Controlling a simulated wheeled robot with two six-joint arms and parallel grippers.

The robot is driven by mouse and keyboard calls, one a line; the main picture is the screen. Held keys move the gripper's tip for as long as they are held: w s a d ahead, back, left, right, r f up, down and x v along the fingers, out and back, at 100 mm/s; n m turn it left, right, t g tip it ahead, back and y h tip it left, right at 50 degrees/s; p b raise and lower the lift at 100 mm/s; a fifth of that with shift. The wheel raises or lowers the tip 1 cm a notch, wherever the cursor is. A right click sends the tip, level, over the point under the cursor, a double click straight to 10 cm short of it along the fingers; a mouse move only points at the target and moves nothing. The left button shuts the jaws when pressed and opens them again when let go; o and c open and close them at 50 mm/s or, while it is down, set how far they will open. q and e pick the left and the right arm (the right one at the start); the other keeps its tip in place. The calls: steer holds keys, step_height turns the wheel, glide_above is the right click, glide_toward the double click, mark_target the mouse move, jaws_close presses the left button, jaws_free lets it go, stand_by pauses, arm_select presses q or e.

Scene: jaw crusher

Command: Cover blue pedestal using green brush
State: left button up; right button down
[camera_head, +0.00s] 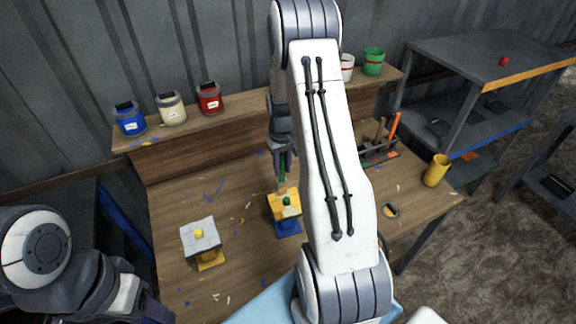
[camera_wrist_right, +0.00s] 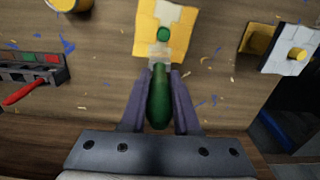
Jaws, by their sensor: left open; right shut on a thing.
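The blue pedestal (camera_head: 288,227) stands on the workbench, with a yellow block with pale patches (camera_head: 276,208) and a green knob (camera_head: 286,201) on top. My right gripper (camera_head: 283,160) is shut on the green brush (camera_wrist_right: 160,105), bristles toward the block. In the right wrist view, the pale bristles overlap the near edge of the yellow block (camera_wrist_right: 180,20); I cannot tell if they touch. The blue pedestal is hidden there. My left gripper (camera_head: 145,303) is at the lower left, open, partly seen and away from the pedestals.
A yellow pedestal (camera_head: 211,260) with a grey-white top and yellow knob stands to the left. Blue (camera_head: 131,120), cream (camera_head: 171,109), red (camera_head: 210,99), white and green (camera_head: 373,62) paint pots line the shelf. A tool rack (camera_head: 380,150) and yellow cup (camera_head: 436,171) are right.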

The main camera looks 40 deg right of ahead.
steer(key=a, duration=0.1)
steer(key=w+a, duration=0.1)
steer(key=a, duration=0.2)
steer(key=shift+w+a, duration=0.25)
steer(key=shift+w, duration=0.05)
steer(key=shift+r, duration=0.1)
step_height(320, 180, up, 5)
steer(key=p, duration=0.4)
stand_by(0.4)
stand_by(1.0)
